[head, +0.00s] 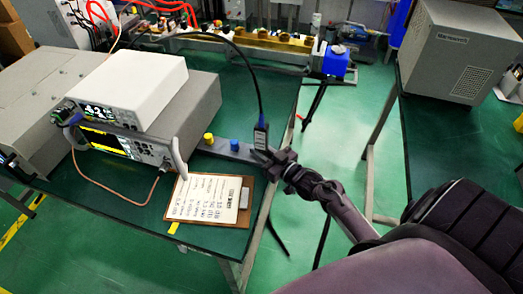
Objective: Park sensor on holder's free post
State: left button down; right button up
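The black sensor (261,136), with a pale label and a black cable rising from its top, stands upright at the right edge of the table. My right gripper (266,155) is at its lower end and appears shut on it. My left gripper is not in view.
A clipboard with a written sheet (210,199) lies in front of the holder. A white instrument (133,88) and a meter with a lit screen (108,140) stand to the left. A grey microwave generator box (460,50) stands on another table at right.

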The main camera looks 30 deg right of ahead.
jog(key=shift+c, duration=1.2)
jog(key=shift+a+r+m+h+p, duration=0.15)
jog(key=shift+r+m+h+p, duration=0.05)
jog(key=shift+m+h+p, duration=0.65)
jog(key=shift+m+t+h, duration=0.3)
jog(key=shift+m+h, duration=0.05)
jog(key=shift+h, duration=0.5)
jog(key=shift+f+m+h+p, duration=0.1)
jog(key=shift+m+h+p, duration=0.15)
jog(key=shift+m+h, duration=0.6)
jog(key=shift+f+m+h+p, duration=0.1)
jog(key=shift+m+h+p, duration=0.2)
jog(key=shift+h, duration=0.95)
jog(key=o, duration=0.9)
jog(key=shift+o, duration=0.2)
jog(key=shift+s, duration=0.15)
